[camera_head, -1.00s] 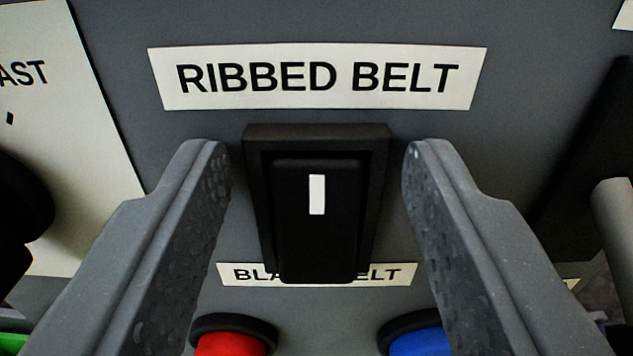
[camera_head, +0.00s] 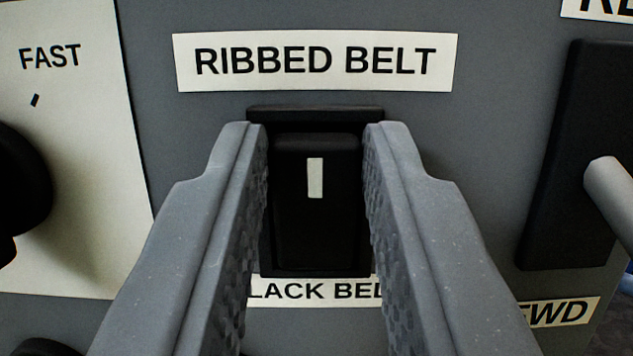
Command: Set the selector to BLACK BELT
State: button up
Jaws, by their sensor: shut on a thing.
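The selector (camera_head: 316,225) is a black rocker with a white mark, set in a black frame on a grey panel. The RIBBED BELT label (camera_head: 316,62) is above it. The BLACK BELT label (camera_head: 316,291) is below it, partly hidden by my fingers. My gripper (camera_head: 316,150) is shut on the selector, one finger on each side of the rocker. The fingers hide the sides of its frame. I cannot tell for sure which end of the rocker is pressed in.
A dial plate (camera_head: 85,210) marked FAST, with a black knob (camera_head: 20,185), is at the left. A black plate (camera_head: 565,150) with a grey lever (camera_head: 610,190) is at the right, above a label ending in WD (camera_head: 560,312). A dark round part (camera_head: 48,347) shows at the lower left.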

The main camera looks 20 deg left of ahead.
jog(key=shift+f+t+y+b, duration=0.25)
jog(key=shift+t+y+b, duration=0.05)
jog(key=shift+t+b, duration=0.45)
jog(key=o, duration=1)
jog(key=shift+s, duration=0.1)
jog(key=b+v, duration=0.2)
jog(key=v, duration=1.1)
jog(key=shift+s+d+f, duration=0.15)
jog(key=shift+s+d, duration=0.1)
jog(key=shift+s, duration=0.05)
